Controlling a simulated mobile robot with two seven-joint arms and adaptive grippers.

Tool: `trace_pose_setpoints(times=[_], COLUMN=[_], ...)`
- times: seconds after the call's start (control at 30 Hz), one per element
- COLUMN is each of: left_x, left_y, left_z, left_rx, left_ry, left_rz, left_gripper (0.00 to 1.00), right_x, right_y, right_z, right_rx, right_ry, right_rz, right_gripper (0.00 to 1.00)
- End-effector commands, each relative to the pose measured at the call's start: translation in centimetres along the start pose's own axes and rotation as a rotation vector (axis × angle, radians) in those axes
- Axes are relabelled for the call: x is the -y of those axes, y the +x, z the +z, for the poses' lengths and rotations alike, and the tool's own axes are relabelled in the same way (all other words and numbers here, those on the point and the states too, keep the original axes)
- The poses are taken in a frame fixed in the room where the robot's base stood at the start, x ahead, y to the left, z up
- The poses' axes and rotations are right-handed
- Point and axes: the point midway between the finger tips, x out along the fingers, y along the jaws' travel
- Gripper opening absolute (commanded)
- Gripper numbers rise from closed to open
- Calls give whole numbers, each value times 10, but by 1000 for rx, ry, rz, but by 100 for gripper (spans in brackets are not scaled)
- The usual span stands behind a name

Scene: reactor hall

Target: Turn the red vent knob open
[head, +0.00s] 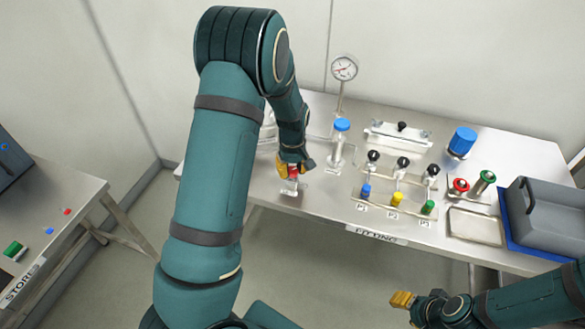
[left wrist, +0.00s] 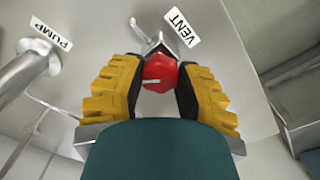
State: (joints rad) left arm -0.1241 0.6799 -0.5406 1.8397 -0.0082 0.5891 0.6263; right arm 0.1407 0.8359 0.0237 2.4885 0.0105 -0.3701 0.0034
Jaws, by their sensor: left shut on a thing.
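The red vent knob (left wrist: 159,73) sits between the yellow fingers of my left gripper (left wrist: 158,88) in the left wrist view. It has a white mark on its face and a metal valve body beyond it. A VENT label (left wrist: 178,25) lies beside it. In the head view my left gripper (head: 293,168) reaches down to the red knob (head: 292,178) at the front edge of the bench and is shut on it. My right gripper (head: 403,300) shows at the lower right, away from the bench; its finger gap is not clear.
The bench (head: 320,205) holds a blue-capped column (head: 340,140), a gauge (head: 344,68), a rack with blue, yellow and green valves (head: 396,198), a tray (head: 476,226) and a grey case (head: 550,215). A PUMP label (left wrist: 52,37) lies nearby. A store table (head: 60,195) stands left.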

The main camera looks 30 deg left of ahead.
Motion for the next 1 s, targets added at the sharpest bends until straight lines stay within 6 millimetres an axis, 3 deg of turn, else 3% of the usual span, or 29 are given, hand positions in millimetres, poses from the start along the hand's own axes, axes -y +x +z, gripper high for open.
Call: trace_pose_setpoints(times=[0.4,0.43,0.5,0.53,0.87,1.0], left_x=[1,1,1,1,0,0], left_y=[2,2,2,2,-1,-14], left_z=[2,2,2,2,0,0], left_rx=[6,6,5,5,1,0], left_ry=[-6,-6,-6,-6,-6,-6], left_rz=[-5,-5,-4,-4,-1,1], left_gripper=[0,40,64,67,67,67], right_x=[0,0,0,0,0,0], right_y=[0,0,0,0,0,0], right_z=[0,0,0,0,0,0], right_rx=[0,0,0,0,0,0], right_ry=[0,0,0,0,0,0], right_rz=[0,0,0,0,0,0], right_gripper=[47,47,47,47,47,47])
